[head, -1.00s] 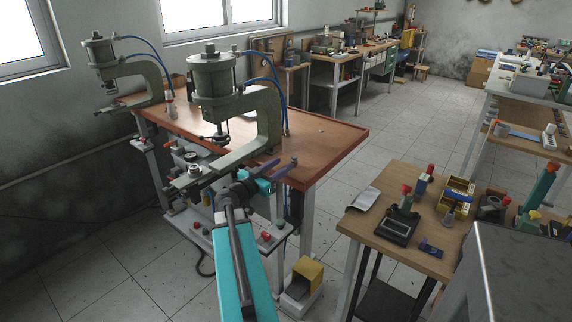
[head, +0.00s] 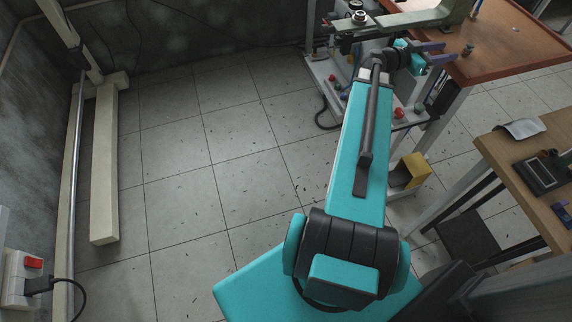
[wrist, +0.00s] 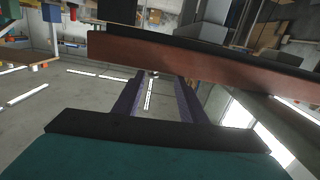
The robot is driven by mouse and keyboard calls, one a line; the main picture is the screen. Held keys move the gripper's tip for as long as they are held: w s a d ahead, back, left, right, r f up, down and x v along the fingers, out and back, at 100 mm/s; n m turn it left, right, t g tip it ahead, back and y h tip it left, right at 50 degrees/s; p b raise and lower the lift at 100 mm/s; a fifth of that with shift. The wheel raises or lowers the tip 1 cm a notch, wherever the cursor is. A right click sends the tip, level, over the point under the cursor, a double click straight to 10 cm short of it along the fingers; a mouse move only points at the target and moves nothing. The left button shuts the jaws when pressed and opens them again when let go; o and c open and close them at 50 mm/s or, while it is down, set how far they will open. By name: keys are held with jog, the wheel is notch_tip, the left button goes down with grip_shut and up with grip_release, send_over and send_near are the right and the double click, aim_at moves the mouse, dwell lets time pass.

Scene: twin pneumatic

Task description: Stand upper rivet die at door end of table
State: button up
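A tiny blurred shape (wrist: 153,74) shows in that gap. The table's edge (wrist: 200,62) crosses above the fingers.
The green-grey press frame (head: 420,15) stands on the table behind my gripper. A shelf with red and green buttons (head: 399,112) is below. A yellow bin (head: 411,170) is on the floor. A wooden side table (head: 530,160) is at right.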

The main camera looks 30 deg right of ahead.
jog(key=w+a+f+n+t+y, duration=0.1)
jog(key=w+a+f+n+y, duration=0.35)
jog(key=a+f, duration=0.8)
jog(key=w+a+f+n+t+y, duration=0.2)
jog(key=w+a+f+n+y, duration=0.3)
jog(key=a+f, duration=0.8)
jog(key=a+f+n+y, duration=0.1)
jog(key=a+f+n, duration=0.2)
jog(key=a+f, duration=1.1)
jog(key=s+a+f+n+g+y, duration=0.1)
jog(key=s+a+f+n+y, duration=0.1)
jog(key=a, duration=0.7)
jog(key=s+a+f+n+g+y, duration=0.1)
jog(key=s+a+f+n+y, duration=0.1)
jog(key=s+a+f, duration=0.3)
jog(key=s+a+f+n+g+y, duration=0.1)
jog(key=s+a+f+n+y, duration=0.1)
jog(key=s+a+f+n, duration=0.2)
jog(key=s+a, duration=0.3)
jog(key=a, duration=0.5)
jog(key=shift+a+f+g, duration=0.2)
jog(key=shift+a+g, duration=0.15)
jog(key=shift+g, duration=0.05)
jog(key=shift+y, duration=0.25)
